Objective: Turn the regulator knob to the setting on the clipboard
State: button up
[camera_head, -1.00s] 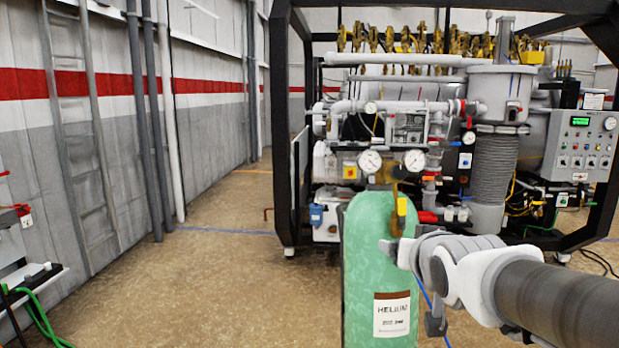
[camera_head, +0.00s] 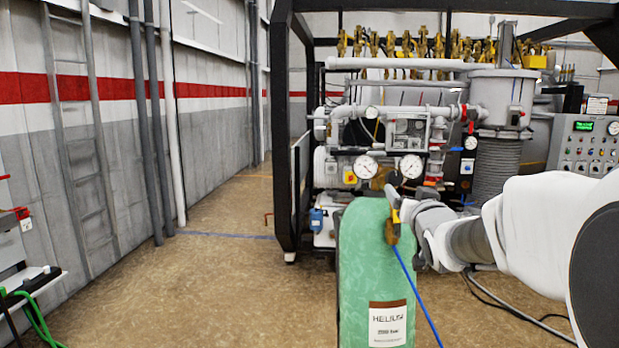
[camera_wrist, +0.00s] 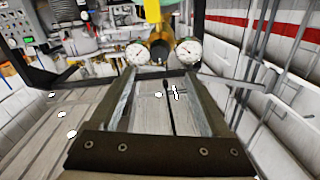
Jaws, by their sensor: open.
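The green helium cylinder (camera_head: 362,270) stands upright in the head view, with a brass regulator (camera_head: 382,178) on top. I cannot make out a clipboard.
The furnace's dark frame (camera_head: 284,130) and pipework stand behind the cylinder. A grey control panel (camera_head: 588,145) with a green display is at the right. A ladder (camera_head: 75,140) leans at the left wall. The floor left of the cylinder is clear. A blue hose hangs before it.

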aim_at(395, 180)
jog(key=w, duration=0.3)
jog(key=w+d+p, duration=0.1)
jog(key=w, duration=0.6)
jog(key=shift+w+d, duration=0.25)
jog(key=shift+w, duration=0.05)
grip_shut()
